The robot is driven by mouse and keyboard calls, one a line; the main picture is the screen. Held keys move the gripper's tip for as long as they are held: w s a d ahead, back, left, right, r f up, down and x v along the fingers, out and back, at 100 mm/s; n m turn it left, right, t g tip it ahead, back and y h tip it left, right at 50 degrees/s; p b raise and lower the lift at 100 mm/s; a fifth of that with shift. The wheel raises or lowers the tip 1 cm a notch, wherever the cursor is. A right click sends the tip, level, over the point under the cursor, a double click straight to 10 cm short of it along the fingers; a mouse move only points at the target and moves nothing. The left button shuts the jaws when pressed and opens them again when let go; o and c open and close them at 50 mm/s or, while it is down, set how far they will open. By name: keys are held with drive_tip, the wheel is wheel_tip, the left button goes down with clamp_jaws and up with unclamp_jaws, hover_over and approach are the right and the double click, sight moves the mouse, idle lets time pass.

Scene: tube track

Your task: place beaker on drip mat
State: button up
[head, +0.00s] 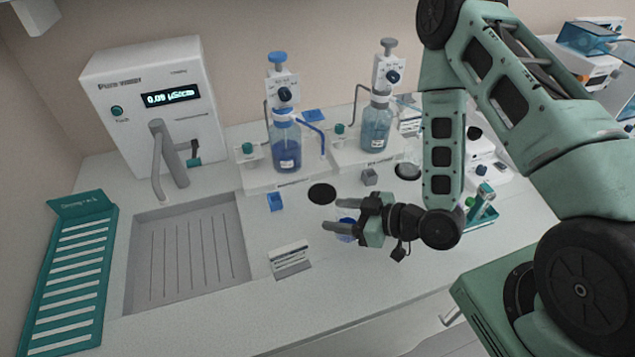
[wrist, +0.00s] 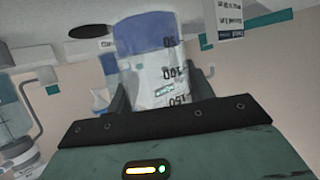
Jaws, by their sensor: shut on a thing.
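My gripper (head: 340,215) is shut on a clear beaker (head: 346,231) holding blue liquid. The gripper lies sideways over the counter, front of the bottle stations. In the wrist view the beaker (wrist: 155,65) shows between the fingers with its printed scale, and the picture looks turned over. A round black mat (head: 321,194) lies flat and empty on the counter, just behind and left of the fingertips. A second black disc (head: 407,200) lies to the right, partly behind my arm. I cannot tell from looks alone which is the drip mat.
Two dispenser bottles, one dark blue (head: 286,157) and one pale (head: 376,128), stand behind. A sink (head: 187,255) and teal rack (head: 75,275) are left.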

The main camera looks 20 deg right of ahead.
drive_tip(key=w+b, duration=0.3)
drive_tip(key=b, duration=0.1)
drive_tip(key=w+f+b, duration=0.1)
drive_tip(key=w+b, duration=0.1)
drive_tip(key=shift+w+b, duration=0.3)
drive_tip(key=shift+b, duration=0.1)
drive_tip(key=w+b, duration=0.1)
drive_tip(key=b, duration=0.1)
drive_tip(key=w+b, duration=0.1)
drive_tip(key=shift+w+r+b, duration=0.15)
drive_tip(key=shift+r+b, duration=0.15)
drive_tip(key=shift+b, duration=0.1)
drive_tip(key=w+p, duration=0.3)
drive_tip(key=w, duration=0.5)
drive_tip(key=shift+r, duration=0.2)
drive_tip(key=shift+w+f+p, duration=0.25)
drive_tip(key=shift+w+p, duration=0.05)
drive_tip(key=shift+p, duration=0.15)
drive_tip(key=shift+f+p, duration=0.5)
drive_tip(key=shift+f, duration=1.05)
drive_tip(key=shift+f, duration=0.2)
drive_tip(key=o, duration=1)
